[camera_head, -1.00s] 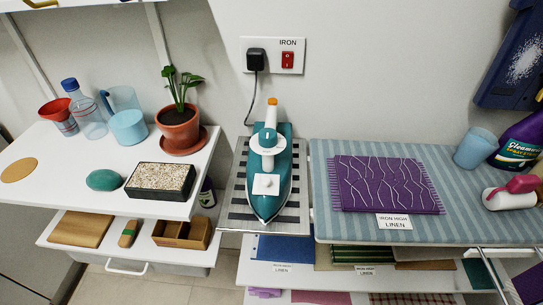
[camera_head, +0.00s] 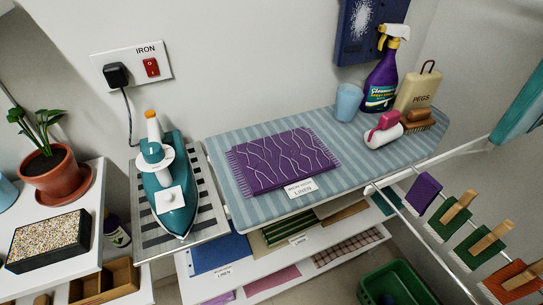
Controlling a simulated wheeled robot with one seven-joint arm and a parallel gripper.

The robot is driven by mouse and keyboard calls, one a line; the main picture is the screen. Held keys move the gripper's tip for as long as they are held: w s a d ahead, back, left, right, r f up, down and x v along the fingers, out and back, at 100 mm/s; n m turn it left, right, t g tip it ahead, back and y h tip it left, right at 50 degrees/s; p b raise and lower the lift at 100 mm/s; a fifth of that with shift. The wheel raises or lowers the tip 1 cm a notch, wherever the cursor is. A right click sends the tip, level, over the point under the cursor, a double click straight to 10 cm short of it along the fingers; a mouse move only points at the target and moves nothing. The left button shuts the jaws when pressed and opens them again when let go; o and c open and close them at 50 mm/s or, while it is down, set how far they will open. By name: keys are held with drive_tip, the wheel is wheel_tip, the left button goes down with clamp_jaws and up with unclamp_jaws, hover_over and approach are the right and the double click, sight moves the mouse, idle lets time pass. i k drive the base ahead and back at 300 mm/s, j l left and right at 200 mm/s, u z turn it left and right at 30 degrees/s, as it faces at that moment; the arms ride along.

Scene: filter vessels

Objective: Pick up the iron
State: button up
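The teal and white iron (camera_head: 170,195) rests on a striped metal rest (camera_head: 211,216) left of the ironing board, its pointed tip toward me. An orange-tipped cord guard (camera_head: 151,116) stands up at its back, and a black cord runs from there to the plug (camera_head: 117,75) in the wall socket. My gripper does not show in this view.
The striped ironing board (camera_head: 222,150) right of the iron bears a folded purple cloth (camera_head: 283,162), a blue cup (camera_head: 347,102) and a spray bottle (camera_head: 382,80). A potted plant (camera_head: 50,168) and a pebble tray (camera_head: 48,241) stand left. A red wall switch (camera_head: 151,67) is above.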

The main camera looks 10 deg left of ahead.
sight(175, 169)
drive_tip(key=u, duration=1.3)
drive_tip(key=i+l+u, duration=0.15)
drive_tip(key=i, duration=0.3)
drive_tip(key=i+l+u, duration=0.15)
drive_tip(key=i, duration=0.3)
